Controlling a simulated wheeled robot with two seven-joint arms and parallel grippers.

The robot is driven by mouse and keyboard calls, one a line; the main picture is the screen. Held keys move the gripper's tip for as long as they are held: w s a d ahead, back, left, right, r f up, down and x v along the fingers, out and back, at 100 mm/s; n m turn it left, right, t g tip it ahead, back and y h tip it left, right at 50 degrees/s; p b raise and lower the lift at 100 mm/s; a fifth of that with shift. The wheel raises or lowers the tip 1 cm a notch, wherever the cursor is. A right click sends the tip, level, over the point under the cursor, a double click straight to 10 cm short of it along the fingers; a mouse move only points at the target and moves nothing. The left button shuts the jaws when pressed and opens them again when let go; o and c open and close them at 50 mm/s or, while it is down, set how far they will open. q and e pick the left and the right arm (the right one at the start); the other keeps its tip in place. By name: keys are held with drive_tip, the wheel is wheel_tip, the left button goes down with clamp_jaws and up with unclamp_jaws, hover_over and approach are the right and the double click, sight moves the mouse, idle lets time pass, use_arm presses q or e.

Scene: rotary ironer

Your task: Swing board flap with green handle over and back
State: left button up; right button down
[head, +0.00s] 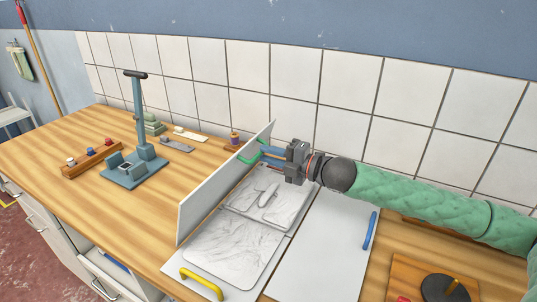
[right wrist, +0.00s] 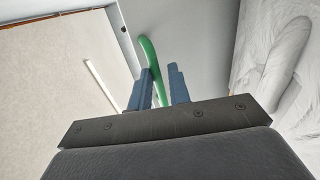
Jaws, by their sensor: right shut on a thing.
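The white board flap (head: 222,192) with the green handle (head: 248,156) stands nearly upright on edge in the head view, along the left side of a grey, creased panel (head: 232,250). My right gripper (head: 264,153) reaches in from the right and is shut on the green handle near the flap's far end. In the right wrist view the green handle (right wrist: 151,58) passes between the blue fingers of the gripper (right wrist: 160,88). Part of the handle is hidden by the fingers. My left gripper is not in view.
A white flap with a blue handle (head: 369,231) lies flat to the right of the panel. A yellow handle (head: 200,284) is at the front. A blue stand (head: 145,150) and a wooden rack (head: 92,158) are left on the wooden counter. A tiled wall (head: 290,75) stands behind.

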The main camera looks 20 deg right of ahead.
wheel_tip(320, 180, down, 2)
drive_tip(key=shift+s, duration=0.1)
drive_tip(key=c, duration=1.6)
unclamp_jaws()
drive_tip(key=shift+o, duration=0.5)
drive_tip(key=shift+r, duration=0.15)
drive_tip(key=shift+d, duration=0.1)
